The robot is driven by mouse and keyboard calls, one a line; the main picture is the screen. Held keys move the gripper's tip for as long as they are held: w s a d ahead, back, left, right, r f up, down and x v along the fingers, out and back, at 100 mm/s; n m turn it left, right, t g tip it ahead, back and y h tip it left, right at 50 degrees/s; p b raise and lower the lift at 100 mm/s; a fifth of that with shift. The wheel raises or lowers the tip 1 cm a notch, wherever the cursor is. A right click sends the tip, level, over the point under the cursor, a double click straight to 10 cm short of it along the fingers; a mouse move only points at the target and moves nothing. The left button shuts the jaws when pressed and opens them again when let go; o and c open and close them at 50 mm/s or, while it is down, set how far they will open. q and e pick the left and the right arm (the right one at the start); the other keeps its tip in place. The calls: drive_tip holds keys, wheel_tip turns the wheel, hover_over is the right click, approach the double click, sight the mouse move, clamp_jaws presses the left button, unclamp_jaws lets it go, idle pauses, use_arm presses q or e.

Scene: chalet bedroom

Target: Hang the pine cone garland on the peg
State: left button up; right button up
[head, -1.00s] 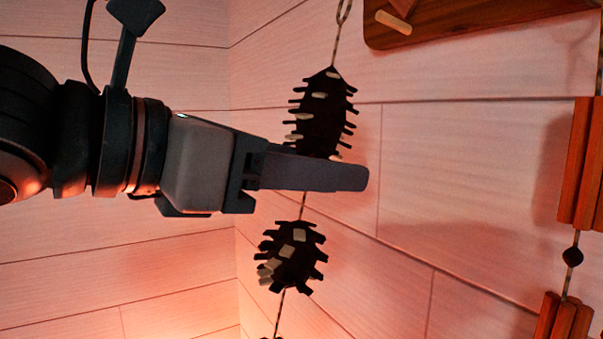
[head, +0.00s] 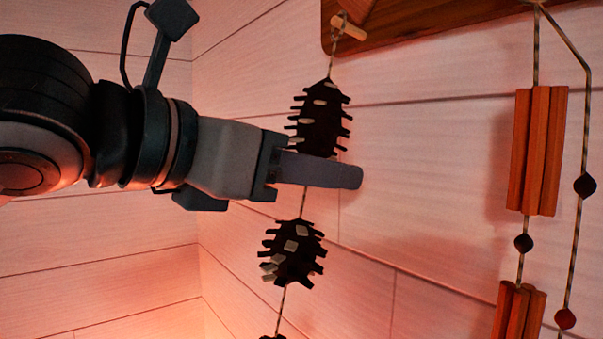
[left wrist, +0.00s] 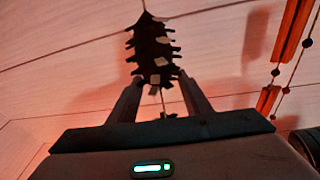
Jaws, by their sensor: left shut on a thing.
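The pine cone garland is a cord with dark pine cones strung on it. Its upper cone (head: 318,110) and a lower cone (head: 293,250) hang in the head view, one above the other. My left gripper (head: 345,176) is shut on the garland at the bottom of the upper cone. The left wrist view shows that cone (left wrist: 153,52) just beyond the two fingers (left wrist: 160,98). The cord's top end overlaps the pale wooden peg (head: 350,28) on the brown board. I cannot tell whether the loop is around the peg or in front of it. My right gripper is not in view.
The brown board (head: 430,28) is on the pale plank wall at the top. Another garland of orange-brown stick bundles (head: 538,150) and dark beads hangs at the right. Bare wall lies between the two garlands.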

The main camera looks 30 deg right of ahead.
use_arm(q)
drive_tip(key=shift+d, duration=0.45)
drive_tip(key=shift+d+f, duration=0.25)
drive_tip(key=shift+d, duration=0.05)
drive_tip(key=shift+p, duration=0.35)
drive_tip(key=shift+w+d+f, duration=0.1)
drive_tip(key=shift+d, duration=0.05)
